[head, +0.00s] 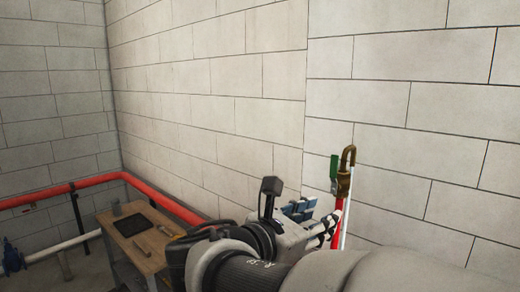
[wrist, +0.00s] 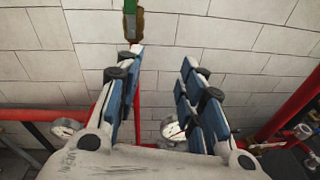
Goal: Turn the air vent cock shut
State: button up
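The air vent cock (head: 344,182) is a brass body with a hooked outlet on top of a thin upright red pipe (head: 337,236) by the block wall. Its green lever (head: 334,167) stands upright along the left of the body. In the wrist view the green lever (wrist: 130,20) and the brass body (wrist: 139,27) are at the top edge, partly cut off. My gripper (head: 326,222) is just below the cock in the head view. In the wrist view my gripper (wrist: 162,57) has its blue-padded fingers apart and nothing between them. The left fingertip appears just below the cock.
A workbench (head: 150,252) with a dark tablet (head: 132,225) stands at the lower left. A red pipe (head: 95,182) runs along the walls. The wrist view shows round gauges (wrist: 65,127) (wrist: 172,129) below and a thick red pipe (wrist: 294,103) at right. The wall is close behind the cock.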

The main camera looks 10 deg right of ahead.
aim_at(333, 165)
jog(key=w+a+r+n+t+p, duration=0.1)
jog(key=w+a+r+n+t, duration=0.15)
jog(key=a+r, duration=0.2)
jog(key=shift+g+h, duration=0.25)
jog(key=shift+h, duration=0.15)
jog(key=p+x, duration=0.1)
jog(key=x, duration=1.1)
jog(key=r+p+x, duration=0.1)
jog(key=x, duration=0.5)
jog(key=shift+s+d+p, duration=0.1)
jog(key=shift+d+p, duration=0.1)
jog(key=shift+p, duration=0.15)
grip_shut()
